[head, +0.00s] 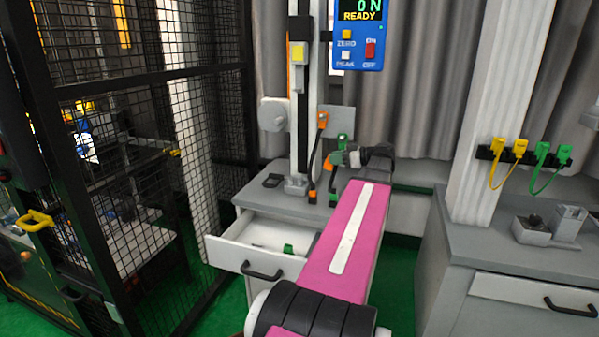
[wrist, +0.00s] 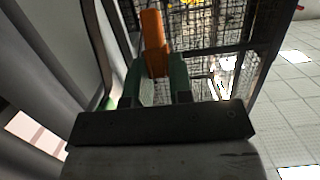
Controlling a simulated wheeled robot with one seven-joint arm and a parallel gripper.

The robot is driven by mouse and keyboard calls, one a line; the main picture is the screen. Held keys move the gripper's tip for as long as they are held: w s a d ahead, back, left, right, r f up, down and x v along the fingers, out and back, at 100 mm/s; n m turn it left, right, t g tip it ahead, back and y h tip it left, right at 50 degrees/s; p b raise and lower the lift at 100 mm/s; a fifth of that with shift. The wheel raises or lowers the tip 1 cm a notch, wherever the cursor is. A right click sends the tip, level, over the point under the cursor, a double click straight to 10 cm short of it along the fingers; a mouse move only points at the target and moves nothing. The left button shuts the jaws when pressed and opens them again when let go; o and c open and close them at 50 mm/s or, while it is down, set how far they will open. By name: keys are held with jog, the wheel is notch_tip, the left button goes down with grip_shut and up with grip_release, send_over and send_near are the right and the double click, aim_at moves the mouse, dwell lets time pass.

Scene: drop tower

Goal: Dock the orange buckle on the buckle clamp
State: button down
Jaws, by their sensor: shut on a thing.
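The orange buckle (wrist: 154,42) stands up between the green fingers of my gripper (wrist: 156,80) in the wrist view, and the fingers are shut on it. In the head view my gripper (head: 338,159) points left above the grey bench, close to the column of the test stand, with a bit of orange at its tip. The stand has a small grey block (head: 295,185) at its foot, which may be the buckle clamp; I cannot tell for sure. The held buckle looks apart from this block and above it. The clamp is not clear in the wrist view.
A blue display (head: 359,35) reads 0 N, READY. Orange (head: 322,120) and green (head: 342,140) connectors hang near the stand. A drawer (head: 265,245) is open below the bench. A mesh cage (head: 120,150) stands left; a white post (head: 485,110) and second bench stand right.

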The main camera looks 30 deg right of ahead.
jog(key=r+x, duration=0.2)
jog(key=x, duration=1)
jog(key=shift+w+a+f, duration=0.15)
jog(key=shift+w+f, duration=0.05)
jog(key=shift+f, duration=0.65)
jog(key=shift+w+a+f, duration=0.15)
jog(key=shift+a+f, duration=0.05)
jog(key=shift+f, duration=0.65)
jog(key=shift+w+a+f, duration=0.15)
jog(key=shift+w+f, duration=0.05)
jog(key=shift+f, duration=0.7)
jog(key=shift+w+a+g+h, duration=0.15)
jog(key=shift+w+g+h, duration=0.05)
jog(key=shift+g+h, duration=0.4)
jog(key=shift+w+a+g+h, duration=0.2)
jog(key=shift+g+h, duration=0.3)
jog(key=shift+g, duration=0.2)
jog(key=shift+f, duration=0.7)
jog(key=c, duration=1)
grip_release()
